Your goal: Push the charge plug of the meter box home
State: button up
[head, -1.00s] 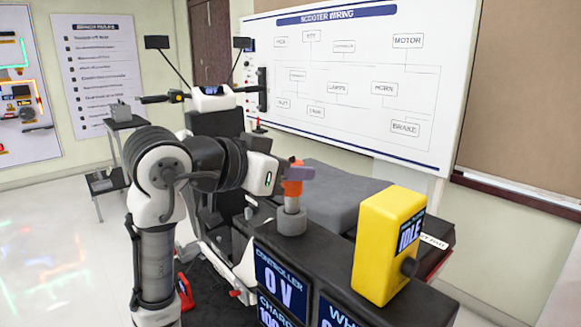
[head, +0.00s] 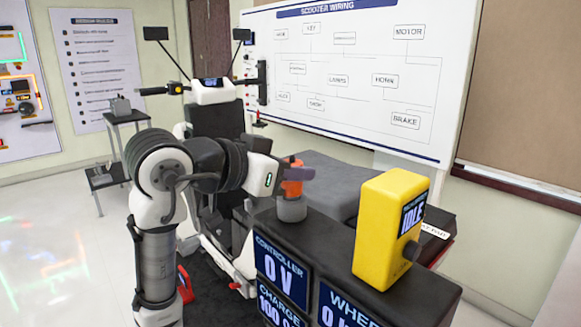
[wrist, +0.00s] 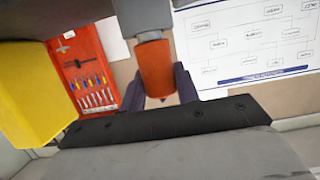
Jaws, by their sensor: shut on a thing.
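The orange charge plug (head: 291,188) stands upright on top of the grey round socket (head: 291,209) on the dark meter box (head: 335,262). In the head view no shaft shows between plug and socket; whether it is fully seated I cannot tell. My gripper (head: 293,174) comes from the left and is shut on the plug. In the wrist view the plug (wrist: 156,70) sits between the dark purple fingers of my gripper (wrist: 158,90), with a grey collar at its upper end. The meter box's displays read CONTROLLER 0 V, CHARGE and WHEEL.
A yellow box (head: 385,235) with an IDLE screen and a black knob stands on the meter box, right of the plug. The scooter (head: 215,115) is behind my arm. A grey padded surface (head: 345,180) lies behind the socket. Open floor is at left.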

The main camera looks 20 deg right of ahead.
jog(key=shift+f, duration=0.3)
jog(key=o, duration=1.2)
jog(key=shift+r, duration=0.1)
jog(key=b+v, duration=0.2)
jog(key=v, duration=1.1)
jog(key=shift+s+a+r, duration=0.15)
jog(key=shift+a+r, duration=0.05)
jog(key=shift+a, duration=0.15)
